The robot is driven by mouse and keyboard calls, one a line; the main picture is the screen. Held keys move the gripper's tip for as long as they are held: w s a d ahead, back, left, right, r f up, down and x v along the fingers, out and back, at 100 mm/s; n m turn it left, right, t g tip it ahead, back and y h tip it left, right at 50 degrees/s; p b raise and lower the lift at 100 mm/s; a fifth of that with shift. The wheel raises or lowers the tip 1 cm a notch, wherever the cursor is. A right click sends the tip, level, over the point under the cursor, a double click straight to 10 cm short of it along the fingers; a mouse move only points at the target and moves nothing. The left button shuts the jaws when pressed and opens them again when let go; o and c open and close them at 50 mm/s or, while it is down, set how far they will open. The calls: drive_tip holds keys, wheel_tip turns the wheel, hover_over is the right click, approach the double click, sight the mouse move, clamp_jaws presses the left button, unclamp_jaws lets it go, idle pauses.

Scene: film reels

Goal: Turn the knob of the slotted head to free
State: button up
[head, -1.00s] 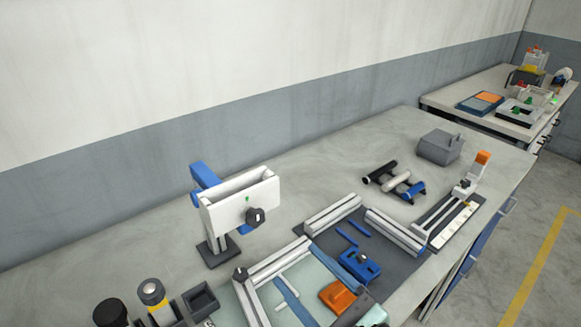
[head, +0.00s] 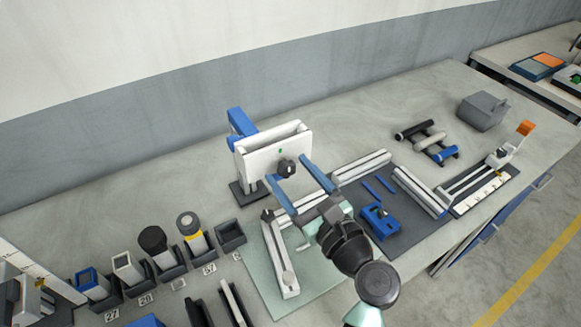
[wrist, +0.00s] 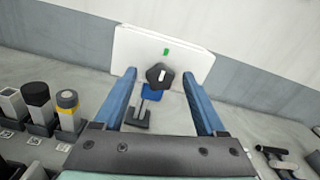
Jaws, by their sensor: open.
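The slotted head is a white upright housing (head: 262,153) with a slot along its top, on a blue and dark stand. Its black knob (head: 286,168) is on the front face, with a small green mark above it. In the wrist view the knob (wrist: 160,76) shows a white pointer line close to upright, tilted slightly, below the green mark (wrist: 166,51). My gripper (head: 296,170) is open, its two blue fingers pointing at the housing, one to each side of the knob. In the wrist view the gripper (wrist: 160,82) is empty and the knob appears centred between the fingertips; contact cannot be told.
A light green mat with a white frame (head: 275,255) lies below my arm. Holders with upright tools (head: 155,245) stand to the left. A blue block (head: 380,220) and rails lie to the right. The bench behind the stand is clear.

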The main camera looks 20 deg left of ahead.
drive_tip(key=shift+w+a, duration=0.3)
drive_tip(key=shift+c, duration=0.2)
clamp_jaws()
